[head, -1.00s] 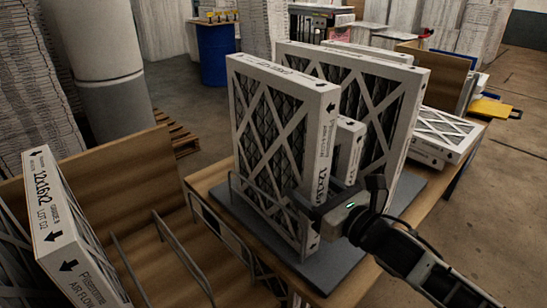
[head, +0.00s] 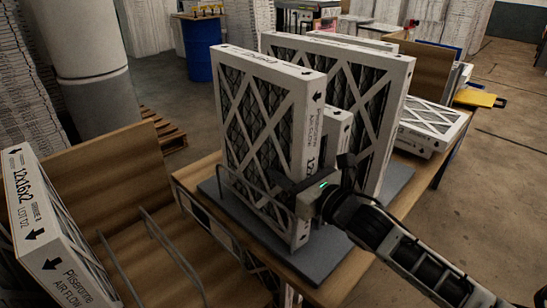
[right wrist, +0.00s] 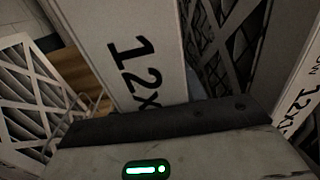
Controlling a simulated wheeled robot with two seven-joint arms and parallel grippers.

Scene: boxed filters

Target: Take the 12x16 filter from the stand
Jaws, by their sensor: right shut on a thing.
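A white-framed filter (head: 265,120) with dark pleated mesh stands upright on the grey stand (head: 325,262), behind a thin wire rail. Its narrow edge bears a "12..." print, which shows large in the right wrist view (right wrist: 140,50); the rest is hidden by my gripper. My right gripper (head: 298,198) is shut on this filter's lower near edge. The filter still appears to rest low at the stand; whether its bottom touches is hard to tell. My left gripper is not in view.
A larger filter (head: 372,125) and a small one (head: 336,130) stand close behind the held filter. A box marked 12x16x2 (head: 40,225) stands in a wooden rack with wire dividers at left. Flat filters (head: 432,120) lie at the table's right.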

